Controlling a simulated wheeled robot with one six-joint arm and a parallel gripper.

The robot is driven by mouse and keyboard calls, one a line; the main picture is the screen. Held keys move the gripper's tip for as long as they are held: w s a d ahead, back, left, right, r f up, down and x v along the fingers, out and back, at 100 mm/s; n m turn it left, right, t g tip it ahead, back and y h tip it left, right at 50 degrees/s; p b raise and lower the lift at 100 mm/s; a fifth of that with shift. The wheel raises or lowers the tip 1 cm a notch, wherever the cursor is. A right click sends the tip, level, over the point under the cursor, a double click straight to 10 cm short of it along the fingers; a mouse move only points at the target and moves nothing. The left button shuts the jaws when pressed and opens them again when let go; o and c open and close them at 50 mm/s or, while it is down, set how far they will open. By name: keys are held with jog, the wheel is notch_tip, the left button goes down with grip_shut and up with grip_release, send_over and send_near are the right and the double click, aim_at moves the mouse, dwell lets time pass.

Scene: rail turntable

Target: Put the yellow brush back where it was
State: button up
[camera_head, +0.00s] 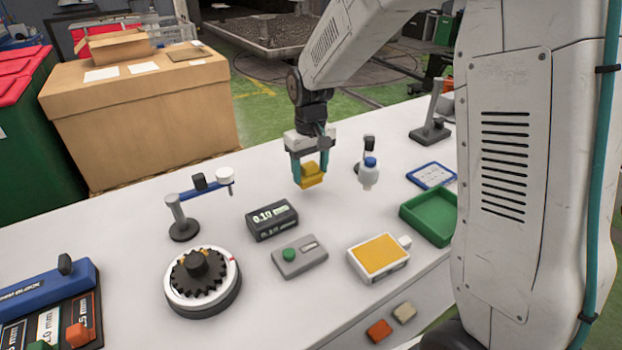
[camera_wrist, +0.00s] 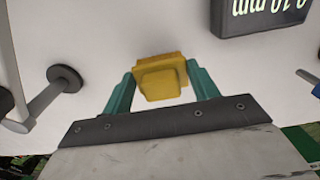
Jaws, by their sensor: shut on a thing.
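The yellow brush (camera_head: 312,177) is a small blocky thing with a wider plate and a narrower block. My gripper (camera_head: 310,170) is shut on it, with one teal finger on each side. In the wrist view the brush (camera_wrist: 160,78) sits between the teal fingertips (camera_wrist: 160,85). In the head view it is over the white table, behind the dark display box. I cannot tell whether it touches the table or hangs just above it. No marked spot for the brush can be made out.
A dark display box (camera_head: 272,220) stands in front of my gripper. Also on the table are a green tray (camera_head: 412,222), a yellow-topped box (camera_head: 378,256), a grey button box (camera_head: 300,257) and a gear turntable (camera_head: 203,297).

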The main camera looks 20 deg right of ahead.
aim_at(311, 173)
jog(key=shift+f, duration=1.75)
jog(key=shift+f, duration=0.1)
jog(key=o, duration=0.9)
jog(key=shift+f, duration=0.1)
